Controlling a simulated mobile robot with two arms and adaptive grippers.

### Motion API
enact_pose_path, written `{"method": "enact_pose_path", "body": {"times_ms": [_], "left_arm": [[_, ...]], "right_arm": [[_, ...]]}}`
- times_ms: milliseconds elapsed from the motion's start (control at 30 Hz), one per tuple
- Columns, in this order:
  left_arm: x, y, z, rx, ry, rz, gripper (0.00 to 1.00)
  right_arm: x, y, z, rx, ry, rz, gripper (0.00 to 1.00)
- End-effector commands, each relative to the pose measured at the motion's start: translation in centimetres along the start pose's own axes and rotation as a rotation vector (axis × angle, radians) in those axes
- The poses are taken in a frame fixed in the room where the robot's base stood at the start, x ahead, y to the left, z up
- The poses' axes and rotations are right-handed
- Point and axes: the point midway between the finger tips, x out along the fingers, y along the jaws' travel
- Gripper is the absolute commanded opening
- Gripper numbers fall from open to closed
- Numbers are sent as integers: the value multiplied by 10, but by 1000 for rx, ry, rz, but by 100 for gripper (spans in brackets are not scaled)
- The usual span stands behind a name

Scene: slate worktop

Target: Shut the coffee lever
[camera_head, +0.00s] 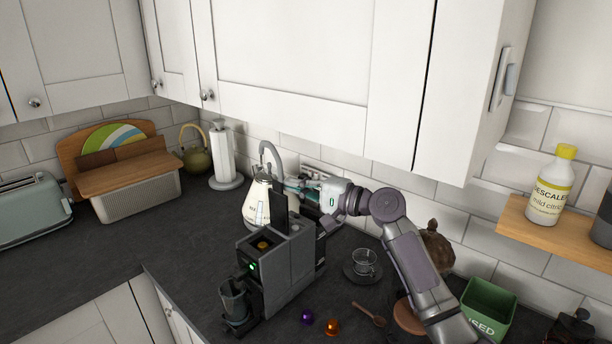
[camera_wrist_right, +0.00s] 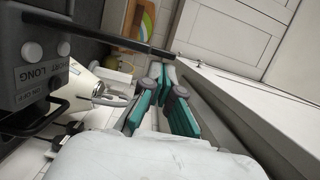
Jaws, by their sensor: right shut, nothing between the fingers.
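The grey coffee machine (camera_head: 282,268) stands on the slate worktop with a green light lit on its front. Its dark lever (camera_head: 279,206) stands upright, raised above the top opening. In the right wrist view the machine (camera_wrist_right: 30,60) is at the left with its buttons, and the lever (camera_wrist_right: 110,38) reaches across the top as a black bar. My right gripper (camera_head: 291,185) is shut and empty, beyond the lever and near its upper end. Its teal fingertips (camera_wrist_right: 163,76) lie close to the bar's end; I cannot tell whether they touch. My left gripper is not in view.
A cream kettle (camera_head: 257,205) stands right behind the lever. A glass cup on a saucer (camera_head: 364,280), a purple capsule (camera_head: 307,316), an orange capsule (camera_head: 332,327) and a wooden spoon (camera_head: 371,315) lie right of the machine. Wall cupboards (camera_head: 300,60) hang above.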

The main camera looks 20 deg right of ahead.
Motion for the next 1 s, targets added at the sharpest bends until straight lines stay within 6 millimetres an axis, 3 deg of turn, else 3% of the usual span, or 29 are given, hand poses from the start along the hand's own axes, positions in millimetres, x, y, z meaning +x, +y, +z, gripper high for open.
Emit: {"method": "enact_pose_path", "body": {"times_ms": [567,1000], "left_arm": [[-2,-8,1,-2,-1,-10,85],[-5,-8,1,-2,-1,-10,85]], "right_arm": [[1,0,5,-20,0,5,0],[9,-2,38,-283,-1,71,0]]}}
